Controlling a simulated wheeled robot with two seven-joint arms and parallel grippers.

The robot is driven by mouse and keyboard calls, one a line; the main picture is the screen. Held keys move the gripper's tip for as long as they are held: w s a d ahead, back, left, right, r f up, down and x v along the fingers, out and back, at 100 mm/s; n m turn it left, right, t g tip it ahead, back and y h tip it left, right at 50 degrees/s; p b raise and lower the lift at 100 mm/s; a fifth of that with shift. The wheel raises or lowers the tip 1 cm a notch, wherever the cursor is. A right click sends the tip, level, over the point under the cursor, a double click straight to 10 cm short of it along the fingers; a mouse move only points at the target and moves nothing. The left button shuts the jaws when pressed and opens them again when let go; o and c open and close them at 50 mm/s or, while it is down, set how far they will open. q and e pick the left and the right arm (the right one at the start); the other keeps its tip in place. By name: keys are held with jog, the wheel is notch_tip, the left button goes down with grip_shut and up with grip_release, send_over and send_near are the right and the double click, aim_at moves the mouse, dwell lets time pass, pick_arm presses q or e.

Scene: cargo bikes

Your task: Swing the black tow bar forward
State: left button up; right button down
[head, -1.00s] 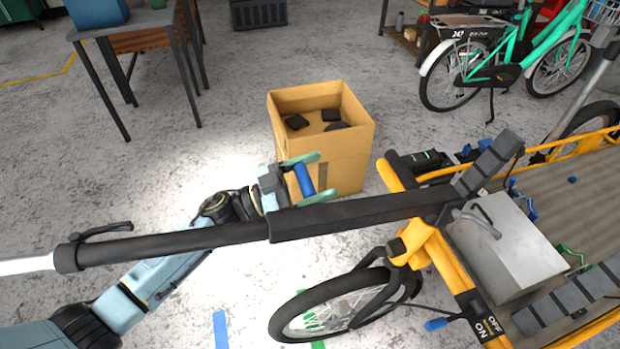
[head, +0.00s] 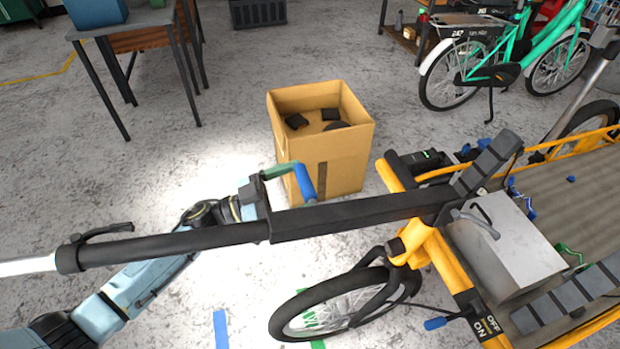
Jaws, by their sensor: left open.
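The black tow bar (head: 350,213) runs across the view, from its pale metal left end to the front of the yellow cargo bike (head: 440,262). A short blue grip (head: 304,182) stands up from its middle part. My left gripper (head: 277,183) is behind the bar, just left of the blue grip, with its jaws open. One green finger shows near the top of the grip; the other finger is mostly hidden by the bar. I cannot tell whether the finger touches the grip. My right gripper is not in view.
A cardboard box (head: 345,158) with dark items stands on the floor just behind the bar. The bike's front wheel (head: 335,305) is below the bar. A grey table (head: 130,22) stands at the upper left, a green bike (head: 500,65) at the upper right. Floor at left is clear.

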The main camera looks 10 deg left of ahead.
pick_arm(q)
jog(key=v, duration=0.9)
jog(key=shift+a+f+p, duration=0.15)
jog(key=shift+a+p, duration=0.05)
jog(key=shift+p, duration=0.1)
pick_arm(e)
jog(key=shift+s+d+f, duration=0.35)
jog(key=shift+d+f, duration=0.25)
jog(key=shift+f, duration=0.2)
